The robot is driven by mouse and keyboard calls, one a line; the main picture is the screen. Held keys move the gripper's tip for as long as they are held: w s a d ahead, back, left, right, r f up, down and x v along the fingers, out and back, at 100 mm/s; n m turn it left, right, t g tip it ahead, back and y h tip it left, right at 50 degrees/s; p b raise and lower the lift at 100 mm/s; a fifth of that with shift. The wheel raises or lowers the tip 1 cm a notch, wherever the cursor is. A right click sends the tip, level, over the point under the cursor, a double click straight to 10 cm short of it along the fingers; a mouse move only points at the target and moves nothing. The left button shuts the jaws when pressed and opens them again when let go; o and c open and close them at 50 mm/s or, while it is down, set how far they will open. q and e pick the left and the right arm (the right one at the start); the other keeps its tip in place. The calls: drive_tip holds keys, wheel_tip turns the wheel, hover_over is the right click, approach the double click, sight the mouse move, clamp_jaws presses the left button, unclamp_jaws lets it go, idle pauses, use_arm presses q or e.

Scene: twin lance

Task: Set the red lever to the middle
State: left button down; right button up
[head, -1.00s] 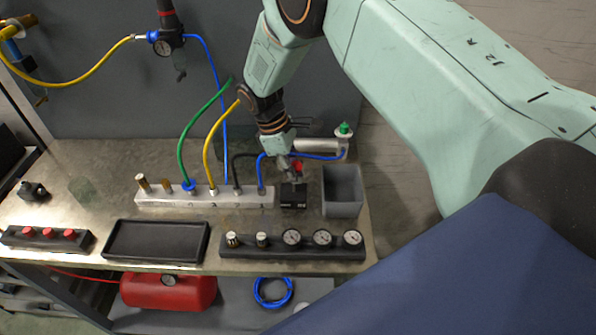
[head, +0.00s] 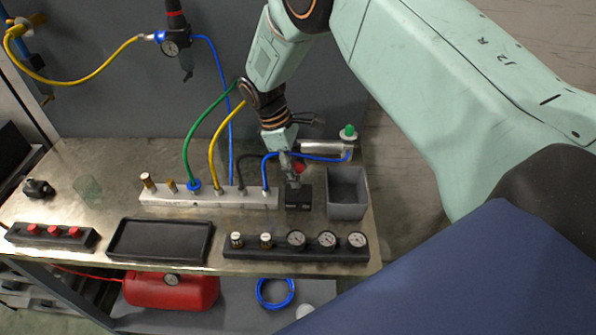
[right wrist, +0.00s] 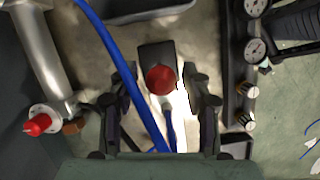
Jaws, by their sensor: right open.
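The red lever (head: 299,167) stands on a small black block (head: 298,198) at the right end of the bench, partly hidden by my right gripper (head: 290,168). In the right wrist view the lever shows as a round red knob (right wrist: 161,79) in front of the dark block (right wrist: 156,52). The fingers of my right gripper (right wrist: 160,72) stand apart, one on each side of the knob, with visible gaps. Its depth relative to the knob is hard to judge. A blue hose (right wrist: 125,75) crosses between the camera and the left finger. My left gripper is not in view.
A grey bin (head: 346,195) stands just right of the block. A manifold (head: 205,199) with hoses is to its left. A gauge rail (head: 270,252) lies in front. A metal cylinder (head: 318,146) lies behind. A black tray (head: 160,240) sits front left.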

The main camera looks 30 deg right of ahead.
drive_tip(key=v, duration=1)
drive_tip(key=shift+r, duration=0.35)
drive_tip(key=shift+f, duration=0.1)
